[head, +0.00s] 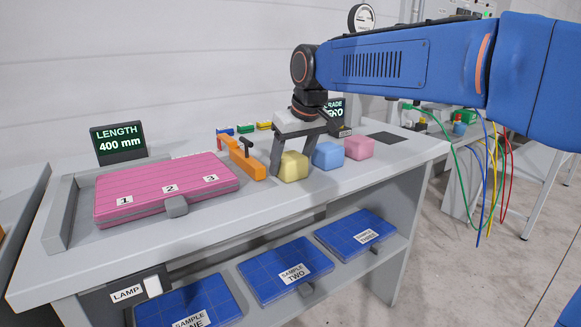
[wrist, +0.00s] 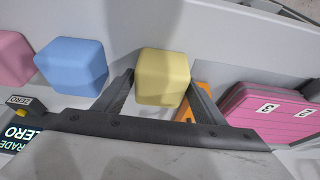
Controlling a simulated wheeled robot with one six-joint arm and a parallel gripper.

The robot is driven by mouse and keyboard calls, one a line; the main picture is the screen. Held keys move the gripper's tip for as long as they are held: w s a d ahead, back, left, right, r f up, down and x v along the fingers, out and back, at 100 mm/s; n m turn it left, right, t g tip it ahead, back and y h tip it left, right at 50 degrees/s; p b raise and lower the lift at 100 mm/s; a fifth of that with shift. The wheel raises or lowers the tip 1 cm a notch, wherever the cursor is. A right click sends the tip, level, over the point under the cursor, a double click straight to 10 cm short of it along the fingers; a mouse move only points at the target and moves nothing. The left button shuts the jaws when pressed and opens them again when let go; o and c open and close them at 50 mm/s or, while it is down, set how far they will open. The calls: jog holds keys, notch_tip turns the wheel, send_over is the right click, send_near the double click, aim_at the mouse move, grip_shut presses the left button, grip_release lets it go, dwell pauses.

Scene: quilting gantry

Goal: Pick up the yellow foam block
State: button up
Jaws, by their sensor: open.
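The yellow foam block (head: 292,166) sits on the grey bench top, left of the blue and pink blocks. In the wrist view, the yellow block (wrist: 162,78) lies between and just beyond the two finger tips. My gripper (head: 294,160) is open above the bench, pointing down at the yellow block. In the head view one finger hangs at the block's left side. In the wrist view my gripper (wrist: 160,85) shows both fingers apart with the block in the gap; I cannot tell whether either finger touches it.
A blue block (head: 328,155) and a pink block (head: 359,147) stand to the right. An orange clamp-like piece (head: 247,163) is close on the left. A pink quilted pad (head: 165,190) lies further left. Lettered displays (head: 118,142) stand behind. The bench front is clear.

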jog(key=c, duration=0.8)
